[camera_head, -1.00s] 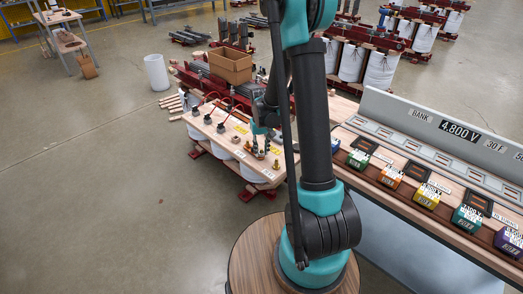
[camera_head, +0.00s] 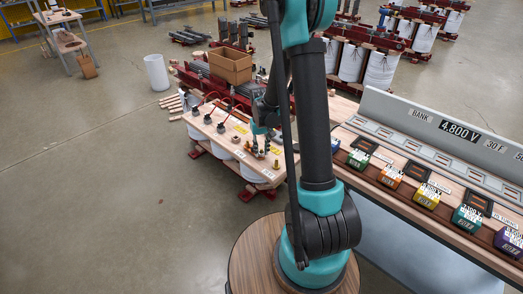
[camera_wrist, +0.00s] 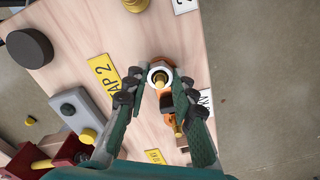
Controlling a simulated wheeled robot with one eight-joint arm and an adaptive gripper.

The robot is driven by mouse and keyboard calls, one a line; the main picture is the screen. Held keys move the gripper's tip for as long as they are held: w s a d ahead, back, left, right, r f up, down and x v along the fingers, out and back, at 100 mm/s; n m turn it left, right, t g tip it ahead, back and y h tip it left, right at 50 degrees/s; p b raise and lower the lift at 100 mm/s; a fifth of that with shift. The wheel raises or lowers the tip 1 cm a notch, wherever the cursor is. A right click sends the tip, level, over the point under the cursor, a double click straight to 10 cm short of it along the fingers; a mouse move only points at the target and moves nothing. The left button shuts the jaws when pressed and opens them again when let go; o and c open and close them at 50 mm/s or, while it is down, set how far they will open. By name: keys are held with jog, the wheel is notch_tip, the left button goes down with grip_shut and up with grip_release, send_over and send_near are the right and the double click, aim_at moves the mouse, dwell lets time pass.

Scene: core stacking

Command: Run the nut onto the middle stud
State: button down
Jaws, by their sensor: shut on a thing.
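A brass stud end (camera_wrist: 160,80) shows inside the ring, so the nut sits around or directly over a stud. How far it is threaded cannot be told. A yellow "AP 2" label (camera_wrist: 103,81) lies left of the fingers on the wooden board (camera_wrist: 75,40). In the head view my gripper (camera_head: 259,140) is at the board's right end, its fingertips too small to read.
Another brass post (camera_wrist: 136,4) stands at the top of the wrist view. A dark round knob (camera_wrist: 29,48), a grey block (camera_wrist: 80,108) and a red clamp-like part (camera_wrist: 45,160) are on the left. A bench of coloured boxes (camera_head: 427,195) stands right of my arm.

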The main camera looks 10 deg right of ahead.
jog(key=m, duration=0.4)
jog(key=shift+m, duration=0.3)
jog(key=m, duration=0.3)
jog(key=shift+m, duration=0.8)
jog(key=m, duration=0.2)
jog(key=shift+m, duration=1.3)
